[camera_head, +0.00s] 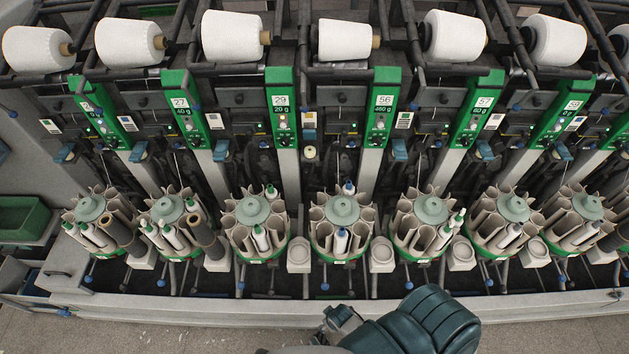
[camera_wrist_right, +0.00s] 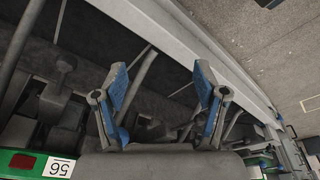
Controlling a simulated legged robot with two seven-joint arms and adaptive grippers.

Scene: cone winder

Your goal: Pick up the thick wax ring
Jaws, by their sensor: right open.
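A small cream-coloured ring-like piece (camera_head: 310,152) sits on the machine front between the panels marked 29 and 56 in the head view. It may be the wax ring, but it is too small to tell its thickness. My right gripper (camera_wrist_right: 160,76) shows in the right wrist view with its two blue-padded fingers spread apart and nothing between them. No wax ring can be made out in that view. My right arm comes in at the bottom of the head view, well below the cream piece. My left gripper is not in view.
White yarn cones (camera_head: 232,37) line the top of the winder. Round magazines (camera_head: 342,210) with bobbin tubes stand in a row below, with pale cups (camera_head: 299,255) between them. A grey front ledge (camera_head: 180,309) runs along the bottom. A green bin (camera_head: 22,219) is at far left.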

